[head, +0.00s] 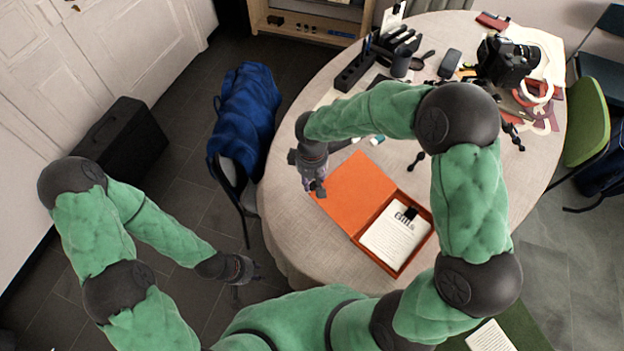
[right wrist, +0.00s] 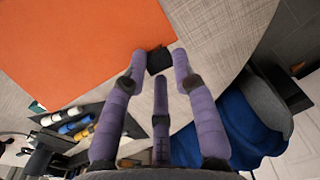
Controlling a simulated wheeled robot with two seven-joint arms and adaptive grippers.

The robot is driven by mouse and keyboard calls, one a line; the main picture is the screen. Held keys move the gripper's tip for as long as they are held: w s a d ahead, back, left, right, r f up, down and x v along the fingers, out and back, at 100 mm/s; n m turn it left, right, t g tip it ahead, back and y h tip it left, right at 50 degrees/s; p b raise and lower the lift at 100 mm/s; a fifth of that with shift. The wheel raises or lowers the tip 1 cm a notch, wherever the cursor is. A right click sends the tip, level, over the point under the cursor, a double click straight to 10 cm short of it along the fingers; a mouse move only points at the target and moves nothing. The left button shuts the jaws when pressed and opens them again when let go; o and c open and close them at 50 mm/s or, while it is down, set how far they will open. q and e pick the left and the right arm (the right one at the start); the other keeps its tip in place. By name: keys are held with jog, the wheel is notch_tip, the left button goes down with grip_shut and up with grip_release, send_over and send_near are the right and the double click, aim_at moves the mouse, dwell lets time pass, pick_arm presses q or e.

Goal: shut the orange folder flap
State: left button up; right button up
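The orange folder lies open on the round table. Its flap (head: 357,190) is laid out flat to the left, and its tray side (head: 398,268) holds white printed sheets with a black clip. My right gripper (head: 318,188) is at the flap's outer left edge, fingers pointing down. In the right wrist view its purple fingers (right wrist: 160,64) are spread, with a small dark tab (right wrist: 159,60) between the tips beside the orange flap (right wrist: 80,45). I cannot tell whether they touch it. My left gripper (head: 240,272) hangs left of the table; its finger state is unclear.
The table (head: 285,170) has a camera (head: 505,60), a black organizer (head: 356,70), a cup and papers at the back. A chair with a blue jacket (head: 245,110) stands close on the left. A green chair (head: 588,120) is on the right.

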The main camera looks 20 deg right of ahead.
jog(key=shift+c, duration=0.6)
jog(key=shift+s+d+r+p, duration=0.15)
jog(key=shift+s+r+p, duration=0.05)
jog(key=shift+r+p, duration=0.45)
jog(key=shift+s+d+r+p, duration=0.1)
jog(key=shift+s+r+p, duration=0.1)
jog(key=shift+r+p, duration=0.35)
jog(key=shift+c, duration=0.8)
jog(key=shift+r, duration=0.3)
jog(key=shift+s+d+r+p, duration=0.2)
jog(key=shift+s+r+p, duration=0.1)
jog(key=shift+r+p, duration=0.2)
jog(key=shift+s+d+r+p, duration=0.15)
jog(key=shift+s+r+p, duration=0.1)
jog(key=shift+r+p, duration=0.25)
jog(key=shift+c, duration=0.3)
jog(key=shift+s+r, duration=0.1)
jog(key=shift+r, duration=0.1)
